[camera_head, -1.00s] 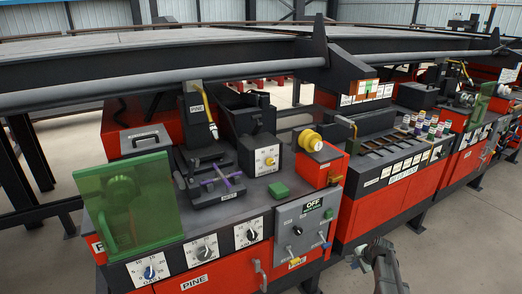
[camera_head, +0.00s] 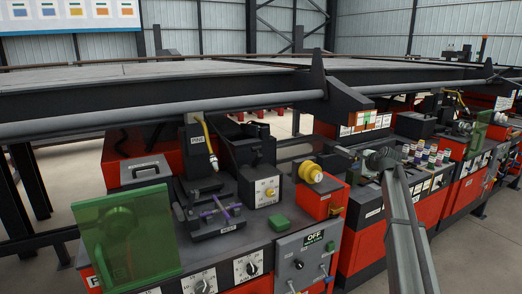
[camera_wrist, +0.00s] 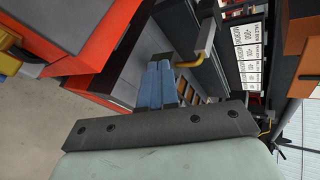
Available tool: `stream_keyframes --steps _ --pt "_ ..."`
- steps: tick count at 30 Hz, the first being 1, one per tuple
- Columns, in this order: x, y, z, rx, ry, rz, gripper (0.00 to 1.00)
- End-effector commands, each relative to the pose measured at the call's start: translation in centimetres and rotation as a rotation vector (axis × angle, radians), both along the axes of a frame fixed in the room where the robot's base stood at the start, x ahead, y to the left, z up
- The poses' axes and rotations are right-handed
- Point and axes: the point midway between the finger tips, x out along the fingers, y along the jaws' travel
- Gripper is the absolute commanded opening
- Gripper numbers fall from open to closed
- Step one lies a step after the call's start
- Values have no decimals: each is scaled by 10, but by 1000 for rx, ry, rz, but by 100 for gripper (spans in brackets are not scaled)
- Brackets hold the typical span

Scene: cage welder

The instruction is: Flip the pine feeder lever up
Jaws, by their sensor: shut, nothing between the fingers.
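The pine station has a grey control panel (camera_head: 305,258) with an OFF sign, at the lower middle of the head view. My gripper (camera_head: 368,157) is raised right of and above this panel, near the neighbouring station. In the wrist view my gripper's blue-grey fingers (camera_wrist: 160,82) are together with nothing between them.
A yellow round knob (camera_head: 310,172) on a red box and a green button (camera_head: 279,222) stand on the pine station. A green screen (camera_head: 120,240) is at the left. A long grey rail (camera_head: 170,117) crosses above the stations. The neighbouring station has several labelled slots.

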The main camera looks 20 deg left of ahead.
Motion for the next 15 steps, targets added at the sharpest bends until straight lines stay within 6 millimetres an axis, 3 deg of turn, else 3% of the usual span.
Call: stream_keyframes --steps 1,4,9,15 --pt "1 31 27 0 -12 32 0" --pt "-13 90 60 -28 -16 105 0" --pt "-46 181 86 -108 -9 236 0" --pt "-89 265 101 -201 0 369 0"
